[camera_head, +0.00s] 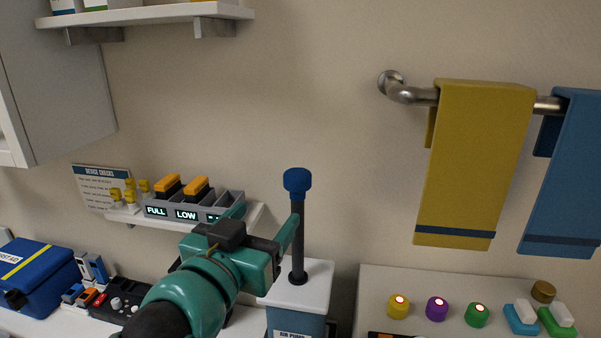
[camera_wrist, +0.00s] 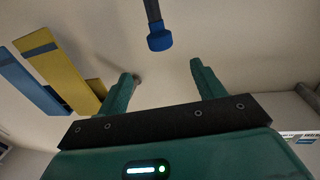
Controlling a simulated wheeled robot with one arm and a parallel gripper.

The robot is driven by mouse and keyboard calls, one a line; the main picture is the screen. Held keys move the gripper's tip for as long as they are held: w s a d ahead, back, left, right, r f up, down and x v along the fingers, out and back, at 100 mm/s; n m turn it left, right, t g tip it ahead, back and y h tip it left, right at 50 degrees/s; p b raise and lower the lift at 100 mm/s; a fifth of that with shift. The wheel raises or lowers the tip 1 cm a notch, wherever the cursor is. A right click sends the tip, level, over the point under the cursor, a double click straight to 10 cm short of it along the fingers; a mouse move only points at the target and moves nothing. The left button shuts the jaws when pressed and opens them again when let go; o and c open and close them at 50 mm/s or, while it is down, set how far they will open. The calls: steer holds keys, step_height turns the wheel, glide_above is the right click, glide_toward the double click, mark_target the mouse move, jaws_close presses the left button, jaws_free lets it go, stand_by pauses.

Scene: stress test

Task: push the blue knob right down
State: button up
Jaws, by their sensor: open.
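The blue knob (camera_head: 298,181) tops a dark upright rod (camera_head: 297,240) that rises from the white lid of a blue box labelled like "AIR PUMP" (camera_head: 287,323). The rod stands tall, with a long stretch showing above the lid. In the wrist view the knob (camera_wrist: 160,40) appears beyond the fingertips, with its rod running up out of the picture. My gripper (camera_head: 267,213) is open and empty. In the head view it is lower than the knob and to its left, and one finger overlaps the rod's edge. I cannot tell whether they touch.
A shelf with a battery rack (camera_head: 200,205) is behind my gripper, on the left. A yellow towel (camera_head: 470,160) and a blue towel (camera_head: 570,180) hang from a rail at right. A panel with coloured buttons (camera_head: 437,309) is lower right. The wall around the knob is bare.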

mark_target(301, 174)
steer(key=p+x, duration=0.5)
steer(key=x, duration=1)
steer(key=shift+w+d, duration=0.15)
steer(key=shift+w, duration=0.05)
steer(key=shift+w+d, duration=0.15)
steer(key=shift+w, duration=0.4)
steer(key=shift+c, duration=0.5)
